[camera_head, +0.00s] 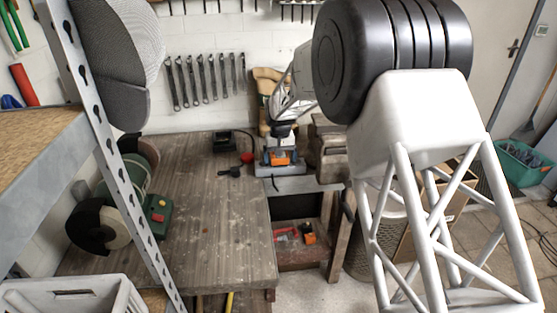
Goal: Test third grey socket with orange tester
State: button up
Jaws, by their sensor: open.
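My gripper (282,134) is at the far right end of the wooden bench and points down, with its jaws open. Just below it is a small orange object (281,158), which could be the orange tester. It sits on or against a grey block (268,170) at the bench edge. I cannot tell whether the gripper touches the orange object. The grey sockets are too small to make out or count at this distance. The gripper and my arm hide part of that area.
A black box (223,141), a red round item (247,158) and a dark tool (230,171) lie to the left. A bench grinder (110,215) is at the far left. The middle of the bench (215,230) is clear.

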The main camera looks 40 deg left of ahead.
dwell(0.8)
jog(key=c, duration=1.3)
jog(key=shift+a+r, duration=0.1)
jog(key=shift+r, duration=0.1)
jog(key=shift+r, duration=0.35)
jog(key=shift+r, duration=1.5)
jog(key=shift+r, duration=0.7)
jog(key=shift+r, duration=0.3)
